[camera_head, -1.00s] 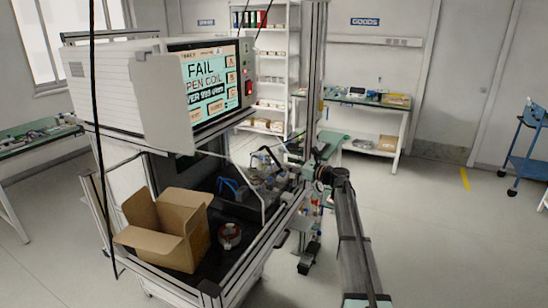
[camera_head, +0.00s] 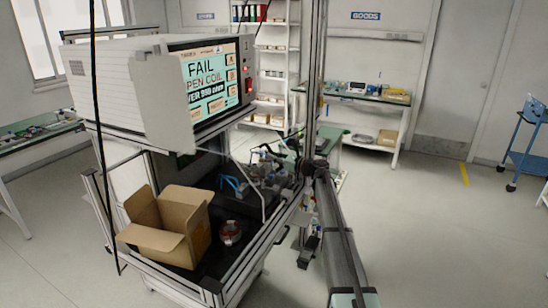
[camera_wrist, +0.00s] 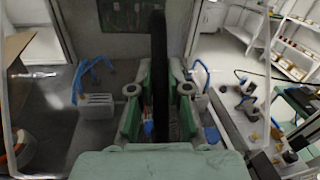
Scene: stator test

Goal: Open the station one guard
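The station one guard seems to be the clear panel with a pale edge (camera_head: 262,205) at the bench front in the head view; it looks closed, though its far side is hidden. My gripper (camera_wrist: 158,95) has green fingers on either side of a dark upright bar (camera_wrist: 158,50), which looks like a handle. I cannot tell whether the fingers touch the bar. In the head view my arm reaches to the guard's right side, and the fingertips are hard to make out there.
An open cardboard box (camera_head: 150,240) and a copper-coloured ring part (camera_head: 230,233) sit on the bench. The tester screen (camera_head: 210,82) above reads FAIL. An aluminium post (camera_head: 315,80) stands close by my arm. Blue tubes (camera_wrist: 92,75) run near the fixture.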

